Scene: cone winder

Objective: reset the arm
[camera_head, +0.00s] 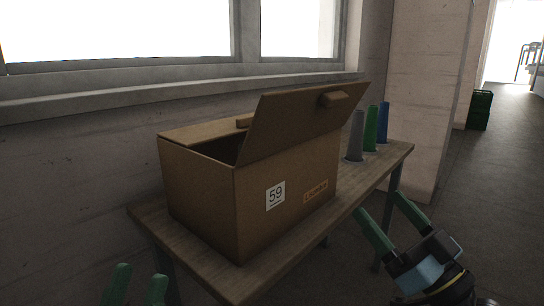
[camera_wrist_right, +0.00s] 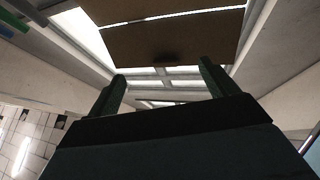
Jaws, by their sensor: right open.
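My right gripper (camera_head: 378,204) is at the lower right of the head view, in front of the table's right part. Its two green fingers are spread with nothing between them. The right wrist view also shows this gripper (camera_wrist_right: 161,78) open and empty, with a brown cardboard panel (camera_wrist_right: 165,38) beyond its fingers. My left gripper (camera_head: 141,273) shows only as two green fingertips at the bottom left edge of the head view. They stand apart with nothing seen between them; the rest of that gripper is out of frame.
A cardboard box (camera_head: 205,205) labelled 59 stands on a narrow wooden table (camera_head: 280,268), one flap raised. Grey (camera_head: 356,138), green (camera_head: 371,130) and blue (camera_head: 383,125) cones stand at the table's far end. A green crate (camera_head: 480,110) is on the floor at the back right.

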